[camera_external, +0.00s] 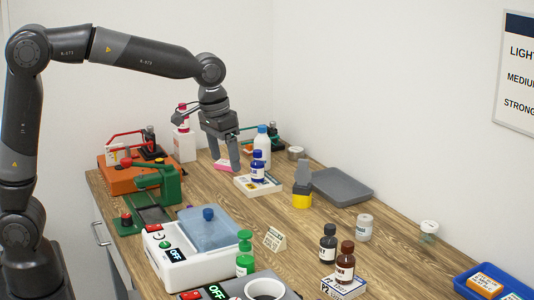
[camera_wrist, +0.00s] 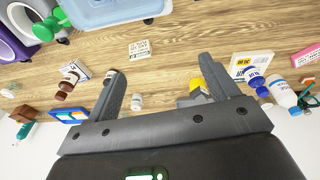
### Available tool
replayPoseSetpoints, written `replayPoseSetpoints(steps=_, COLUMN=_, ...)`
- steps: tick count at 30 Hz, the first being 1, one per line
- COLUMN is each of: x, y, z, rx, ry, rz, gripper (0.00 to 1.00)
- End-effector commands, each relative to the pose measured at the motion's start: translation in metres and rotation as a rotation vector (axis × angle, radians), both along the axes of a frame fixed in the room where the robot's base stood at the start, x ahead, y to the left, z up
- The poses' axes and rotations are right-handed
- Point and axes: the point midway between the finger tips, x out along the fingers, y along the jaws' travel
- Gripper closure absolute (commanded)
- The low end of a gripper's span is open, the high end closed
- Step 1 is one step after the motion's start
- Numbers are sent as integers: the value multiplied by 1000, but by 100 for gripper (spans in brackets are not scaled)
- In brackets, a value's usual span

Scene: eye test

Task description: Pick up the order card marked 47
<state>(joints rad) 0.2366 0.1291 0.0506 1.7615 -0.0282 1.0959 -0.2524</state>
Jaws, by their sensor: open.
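I cannot read a 47 on any card. A small cream card (camera_external: 275,238) with dark print stands on the table right of the white machine; it also shows in the wrist view (camera_wrist: 139,48). A white printed box or card (camera_external: 268,187) lies under a blue bottle (camera_external: 258,168); it shows at right in the wrist view (camera_wrist: 252,62). Another printed white box (camera_external: 343,288) is by the brown bottles. My gripper (camera_external: 227,164) is open and empty, above the table beside the blue bottle.
A blue tray (camera_external: 461,284) with an orange-and-white labelled box (camera_external: 485,284) is at front right. A white machine (camera_external: 190,262) and a green press (camera_external: 165,183) stand at left. A grey flat tray (camera_external: 342,186) lies near the wall. Bare wood surrounds the cream card.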

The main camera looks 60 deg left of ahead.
Motion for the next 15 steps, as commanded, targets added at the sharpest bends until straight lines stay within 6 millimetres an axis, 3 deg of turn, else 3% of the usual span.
replayPoseSetpoints(steps=6, x=56, y=-41, z=-44, rx=18, ry=80, rz=10, gripper=20)
replayPoseSetpoints(steps=15, x=95, y=-79, z=-92, rx=43, ry=143, rz=24, gripper=20)
